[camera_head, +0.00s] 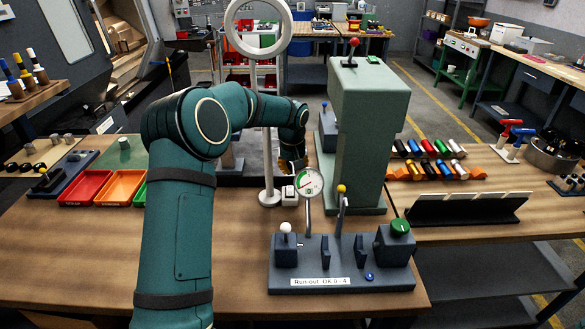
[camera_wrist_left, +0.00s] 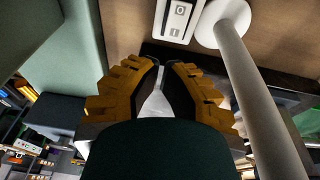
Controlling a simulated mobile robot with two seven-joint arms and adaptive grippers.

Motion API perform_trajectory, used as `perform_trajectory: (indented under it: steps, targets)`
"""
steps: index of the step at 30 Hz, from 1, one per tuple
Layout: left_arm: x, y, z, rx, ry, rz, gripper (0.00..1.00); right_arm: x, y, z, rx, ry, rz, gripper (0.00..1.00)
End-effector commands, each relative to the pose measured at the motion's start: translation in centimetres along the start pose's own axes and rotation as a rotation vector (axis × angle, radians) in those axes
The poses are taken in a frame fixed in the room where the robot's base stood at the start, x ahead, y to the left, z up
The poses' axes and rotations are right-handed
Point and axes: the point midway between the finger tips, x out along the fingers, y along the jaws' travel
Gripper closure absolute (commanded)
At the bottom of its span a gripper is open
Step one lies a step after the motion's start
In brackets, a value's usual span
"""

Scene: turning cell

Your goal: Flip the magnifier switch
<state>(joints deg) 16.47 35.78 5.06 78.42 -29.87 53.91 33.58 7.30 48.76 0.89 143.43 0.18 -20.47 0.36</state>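The magnifier is a white ring (camera_head: 232,28) on a white post (camera_head: 267,150) with a round base (camera_head: 270,198). Its small white switch box (camera_head: 289,194) stands beside the base. In the left wrist view the switch box (camera_wrist_left: 175,20) is at the top, with a dark-marked rocker on its face, and the post (camera_wrist_left: 250,85) runs down the right. My left gripper (camera_head: 293,166) is just behind and above the box in the head view, partly hidden by its wrist. In the wrist view its fingertips (camera_wrist_left: 166,62) are close together, pointing towards the box, apart from it, holding nothing visible.
A green column (camera_head: 368,135) stands close to the right of my left gripper. In front is a run-out gauge fixture (camera_head: 340,270) with a dial. Red and orange trays (camera_head: 85,188) lie left of my arm. The front-left bench is clear.

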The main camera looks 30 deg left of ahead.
Motion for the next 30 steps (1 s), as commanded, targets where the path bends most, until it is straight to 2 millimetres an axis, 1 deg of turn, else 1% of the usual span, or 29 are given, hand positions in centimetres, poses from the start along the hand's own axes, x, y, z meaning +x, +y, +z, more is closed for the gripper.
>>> perform_trajectory:
  steps: [1,6,9,10,13,17,23,30]
  targets:
    - [4.5,-0.9,2.2,0.026,-0.064,-0.04,1.0,0.5,0.2,0.1,0.0,0.0,0.0,0.53]
    - [4.6,-0.9,2.2,0.026,-0.064,-0.04,1.0,0.6,0.2,0.1,0.0,0.0,0.0,0.53]
    - [5.2,-0.9,2.2,0.027,-0.065,-0.041,1.0,0.7,0.3,0.1,0.0,-0.001,0.0,0.53]
    - [5.5,-0.9,2.2,0.028,-0.069,-0.042,1.0,0.7,0.2,0.1,0.0,-0.001,0.0,0.53]
    - [5.4,-1.0,2.1,0.025,-0.11,-0.043,1.0,-0.7,-0.2,-0.3,0.003,0.007,0.001,0.53]
    - [5.6,-0.8,2.2,0.025,-0.107,-0.038,1.0,-0.2,-0.1,-0.4,0.002,0.009,0.0,0.53]
    - [5.2,-0.5,2.3,0.025,-0.111,-0.035,1.0,-0.5,-0.2,-0.3,0.003,0.007,0.001,0.53]
    - [3.9,-0.3,2.0,0.024,-0.111,-0.033,1.0,-1.3,-0.5,-0.4,0.002,0.008,0.001,0.53]
